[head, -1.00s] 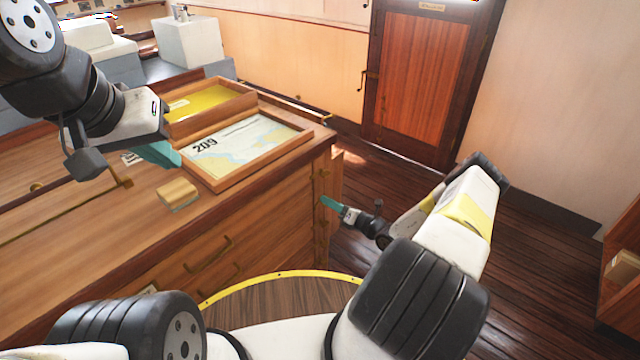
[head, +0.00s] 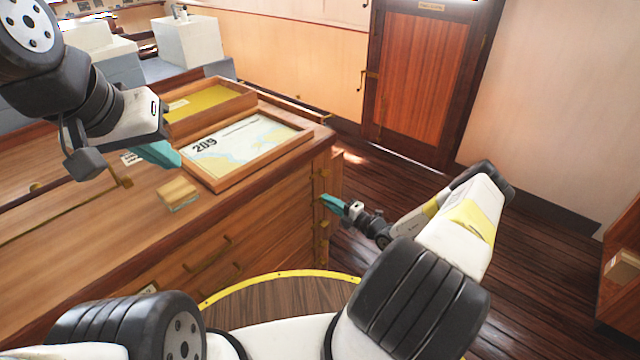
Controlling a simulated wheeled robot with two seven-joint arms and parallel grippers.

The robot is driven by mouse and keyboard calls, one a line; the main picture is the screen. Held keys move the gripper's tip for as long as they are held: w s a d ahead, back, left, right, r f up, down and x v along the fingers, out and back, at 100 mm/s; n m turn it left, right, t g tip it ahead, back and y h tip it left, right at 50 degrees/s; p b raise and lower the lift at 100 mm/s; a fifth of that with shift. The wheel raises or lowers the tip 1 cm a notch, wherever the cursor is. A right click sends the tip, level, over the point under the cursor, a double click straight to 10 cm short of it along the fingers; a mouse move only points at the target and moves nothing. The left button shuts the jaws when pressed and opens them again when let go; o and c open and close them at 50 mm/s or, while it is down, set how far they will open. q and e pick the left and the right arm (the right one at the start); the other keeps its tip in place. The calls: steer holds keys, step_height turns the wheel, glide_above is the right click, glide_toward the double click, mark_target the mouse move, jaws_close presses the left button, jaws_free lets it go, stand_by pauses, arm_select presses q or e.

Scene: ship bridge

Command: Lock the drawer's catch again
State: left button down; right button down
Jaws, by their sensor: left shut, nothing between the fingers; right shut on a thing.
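The drawers (head: 210,268) are in the front of the wooden chest, with brass handles. Small brass catches (head: 323,229) run down the right end of that front, one above another. My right gripper (head: 328,202), with teal fingertips, is at this row, shut on what appears to be one of the catches. The fingertips hide that catch, so I cannot tell its position. My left gripper (head: 160,154) is shut and empty above the chest top, left of the framed chart.
A framed chart marked 209 (head: 215,183), a yellow tray (head: 210,107) and a small wooden block (head: 178,192) are on the chest top. A closed door (head: 420,80) is at the back.

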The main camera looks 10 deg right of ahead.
steer(key=shift+d+m, duration=0.1)
steer(key=shift+m, duration=0.2)
steer(key=c, duration=1.6)
jaws_free()
steer(key=v, duration=0.7)
steer(key=shift+s+d, duration=0.2)
steer(key=shift+s, duration=0.15)
